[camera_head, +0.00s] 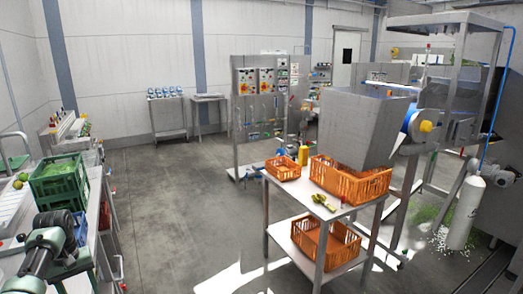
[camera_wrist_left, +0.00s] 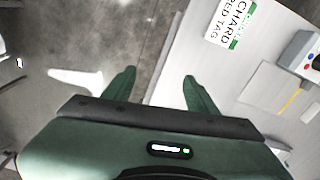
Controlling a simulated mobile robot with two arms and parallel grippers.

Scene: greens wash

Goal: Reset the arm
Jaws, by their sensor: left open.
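My left gripper (camera_wrist_left: 160,73) shows in the left wrist view with its two green fingers apart and nothing between them. It is over the edge of a light worktop, with grey floor beneath the fingers. In the head view, a part of my left arm shows at the lower left beside the counter; its fingertips cannot be made out there. My right gripper is in neither view.
A green crate (camera_head: 58,190) of greens stands on the left counter. A label card (camera_wrist_left: 231,24) reading "CHARD RED TAG" lies on the worktop. Orange crates (camera_head: 350,186) sit on a two-level cart at centre right. The middle floor is clear.

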